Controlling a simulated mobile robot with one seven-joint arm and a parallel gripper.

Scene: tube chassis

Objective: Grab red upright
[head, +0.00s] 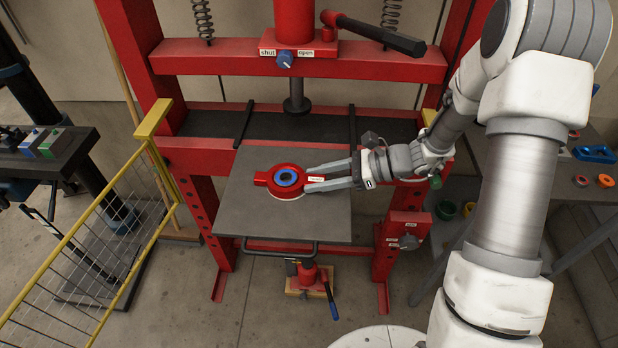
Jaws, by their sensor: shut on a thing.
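The red upright (262,178) is a round red part with a lug on its left and another on its right, which carries a small pale label. It lies on the grey plate (250,212) of the red press, with a blue ring (287,178) around a dark hole in its middle. A pale rim shows under its near side. My gripper (308,178) reaches in from the right, with its two fingers on either side of the right lug, shut on it. The fingers hide part of that lug. I cannot tell whether the upright is clear of the plate.
The press ram (296,96) hangs above and behind the upright. Red press columns (144,50) stand at both sides. A yellow mesh guard (95,235) is at left. A grey bench (585,185) with blue, red and orange parts is at right. The plate's near-left area is bare.

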